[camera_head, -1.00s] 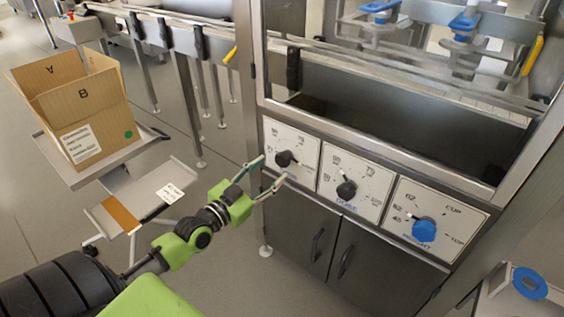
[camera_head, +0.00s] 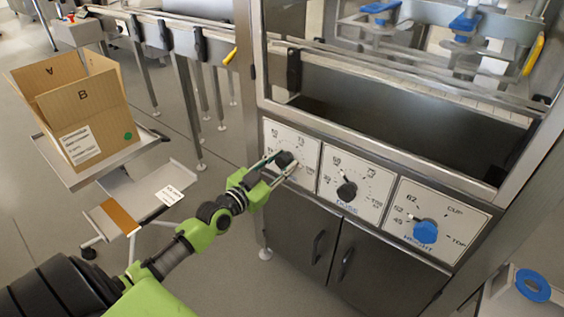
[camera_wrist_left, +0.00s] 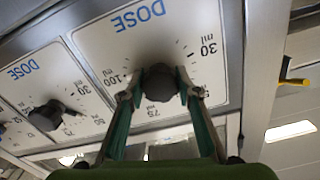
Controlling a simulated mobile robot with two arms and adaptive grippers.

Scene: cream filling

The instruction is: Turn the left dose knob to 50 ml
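The left dose knob (camera_head: 285,159) is a black knob on the leftmost white dial panel (camera_head: 306,146). My left gripper (camera_head: 283,163) is at this knob, with one finger on each side of it. In the left wrist view, upside down, the knob (camera_wrist_left: 160,83) sits between the two fingertips (camera_wrist_left: 160,88), very close to both; I cannot tell whether they touch it. The fingers stand apart. Marks for 30, 75 and 100 ml show around the knob, but its pointer direction is not clear. My right gripper is not in view.
A second black dose knob (camera_head: 347,190) and a blue height knob (camera_head: 425,231) are to the right on the same machine. Metal cabinet doors (camera_head: 345,255) are below. A cardboard box (camera_head: 88,118) stands on a cart at the left. The floor before the machine is open.

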